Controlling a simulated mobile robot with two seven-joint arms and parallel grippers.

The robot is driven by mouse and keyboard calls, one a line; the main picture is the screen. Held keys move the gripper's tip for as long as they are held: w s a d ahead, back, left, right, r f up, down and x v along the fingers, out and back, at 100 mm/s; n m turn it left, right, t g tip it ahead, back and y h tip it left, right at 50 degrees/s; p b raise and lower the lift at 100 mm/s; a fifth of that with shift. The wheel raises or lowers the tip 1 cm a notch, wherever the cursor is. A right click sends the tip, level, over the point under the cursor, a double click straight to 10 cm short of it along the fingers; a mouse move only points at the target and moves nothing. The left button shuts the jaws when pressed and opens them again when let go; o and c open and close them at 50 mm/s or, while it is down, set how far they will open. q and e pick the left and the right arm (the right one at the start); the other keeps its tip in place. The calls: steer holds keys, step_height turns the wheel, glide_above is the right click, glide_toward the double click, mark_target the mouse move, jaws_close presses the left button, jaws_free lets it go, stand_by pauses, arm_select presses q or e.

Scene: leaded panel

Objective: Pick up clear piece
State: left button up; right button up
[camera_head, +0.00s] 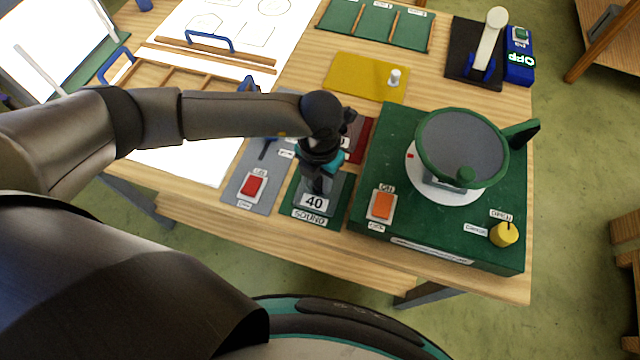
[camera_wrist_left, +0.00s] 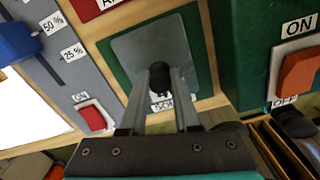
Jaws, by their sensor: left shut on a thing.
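My left gripper (camera_head: 318,184) is over a small green pad (camera_head: 333,215) labelled "40 SOUND", its fingers pointing down. The clear piece (camera_wrist_left: 150,48) shows there as a greyish see-through plate, held at the fingertips in front of the green pad (camera_wrist_left: 197,55). I cannot tell whether it still touches the pad. In the head view the gripper mostly hides the piece. My right gripper is not in view.
Right of the pad stands a green machine (camera_head: 375,240) with a round grey disc (camera_head: 462,145), an orange switch (camera_head: 381,205) and a yellow knob (camera_head: 504,234). Left is a grey panel (camera_head: 236,192) with a red switch (camera_head: 252,187). A yellow board (camera_head: 350,76) lies behind.

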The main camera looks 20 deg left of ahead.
mark_target(319, 180)
arm_select(q)
jaws_close()
steer(key=shift+r, duration=0.1)
step_height(319, 180, up, 20)
stand_by(0.4)
